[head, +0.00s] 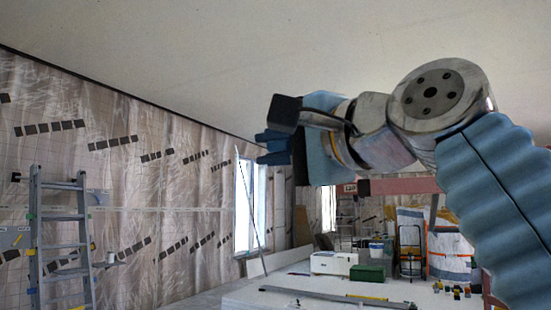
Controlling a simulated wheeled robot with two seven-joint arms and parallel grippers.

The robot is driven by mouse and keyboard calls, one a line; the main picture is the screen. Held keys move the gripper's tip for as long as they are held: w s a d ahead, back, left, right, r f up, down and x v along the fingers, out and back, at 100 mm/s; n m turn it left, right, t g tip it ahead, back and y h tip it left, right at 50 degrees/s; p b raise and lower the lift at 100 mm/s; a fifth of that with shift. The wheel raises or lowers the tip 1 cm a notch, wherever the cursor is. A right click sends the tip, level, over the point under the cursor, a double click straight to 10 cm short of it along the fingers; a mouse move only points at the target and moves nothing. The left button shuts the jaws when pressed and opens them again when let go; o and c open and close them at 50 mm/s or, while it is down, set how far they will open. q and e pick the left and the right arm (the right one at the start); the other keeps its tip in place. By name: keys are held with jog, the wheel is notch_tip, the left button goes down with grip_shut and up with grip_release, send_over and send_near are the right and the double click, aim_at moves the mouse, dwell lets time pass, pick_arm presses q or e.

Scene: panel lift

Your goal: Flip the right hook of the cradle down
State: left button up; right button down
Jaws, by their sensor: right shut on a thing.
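My right arm comes in from the right, and my right gripper (273,147) is at the upper middle of the head view, pointing left. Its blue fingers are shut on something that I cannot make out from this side. A dull red bar (405,186) runs level behind and below my right arm, with a darker end piece (363,187); it may be part of the cradle, but I cannot tell. I cannot make out the right hook. My left gripper is not in view.
A ladder (62,235) leans by the foil-covered wall at the left. A white chest (333,263), a green box (367,273) and wrapped drums (448,250) stand in the back. A long bar (335,297) lies low in front. The air left of my right gripper looks clear.

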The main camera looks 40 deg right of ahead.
jog(key=shift+r+m+g, duration=0.4)
jog(key=shift+r+m, duration=0.15)
jog(key=shift+m, duration=0.35)
jog(key=c, duration=1.1)
grip_release()
jog(key=shift+s, duration=0.1)
jog(key=s, duration=1.3)
jog(key=shift+s, duration=0.35)
